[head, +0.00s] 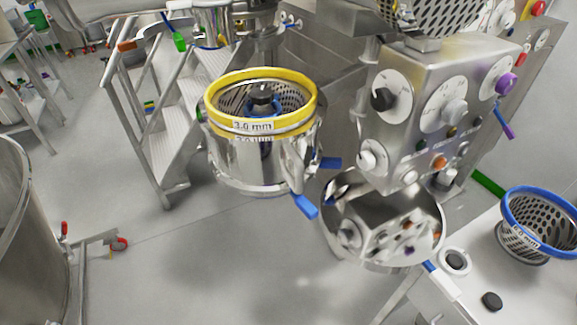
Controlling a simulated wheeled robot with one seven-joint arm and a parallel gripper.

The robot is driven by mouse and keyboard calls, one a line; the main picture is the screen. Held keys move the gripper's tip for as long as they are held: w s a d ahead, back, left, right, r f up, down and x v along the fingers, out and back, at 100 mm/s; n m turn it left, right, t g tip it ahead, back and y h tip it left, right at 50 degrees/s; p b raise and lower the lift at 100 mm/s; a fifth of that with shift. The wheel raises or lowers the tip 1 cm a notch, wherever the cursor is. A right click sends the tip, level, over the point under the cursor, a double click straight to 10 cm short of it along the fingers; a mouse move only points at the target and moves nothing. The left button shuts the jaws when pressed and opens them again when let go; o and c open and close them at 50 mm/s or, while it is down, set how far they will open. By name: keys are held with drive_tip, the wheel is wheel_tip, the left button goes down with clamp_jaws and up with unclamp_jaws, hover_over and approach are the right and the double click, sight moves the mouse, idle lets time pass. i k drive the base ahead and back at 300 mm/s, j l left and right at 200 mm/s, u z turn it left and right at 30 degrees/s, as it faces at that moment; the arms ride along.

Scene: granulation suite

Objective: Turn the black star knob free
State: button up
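A dark knob (263,98) sits at the middle of a perforated metal screen basket with a yellow rim (285,76) labelled 3.0 mm. It looks like the black star knob, but it is too small to make out its lobes. A blue part shows around and below it. The basket sits in the top of a shiny steel housing (235,163) with blue-handled levers (306,206). The basket's near wall hides the lower part of its inside. My gripper is not in view.
A control panel (425,110) with dials stands right of the housing, above an open steel bowl (383,262). A blue-rimmed basket (548,243) and a black round piece (492,301) are on the right-hand table. Metal steps (165,120) stand behind left. The floor in front is clear.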

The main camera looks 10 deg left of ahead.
sight(262, 96)
drive_tip(key=i+u, duration=0.1)
drive_tip(key=u, duration=0.3)
drive_tip(key=i+j+u, duration=0.1)
drive_tip(key=u, duration=0.3)
drive_tip(key=i+u, duration=0.1)
drive_tip(key=u, duration=0.3)
drive_tip(key=i+u, duration=0.1)
drive_tip(key=u, duration=0.3)
drive_tip(key=i+l, duration=0.1)
drive_tip(key=i, duration=0.1)
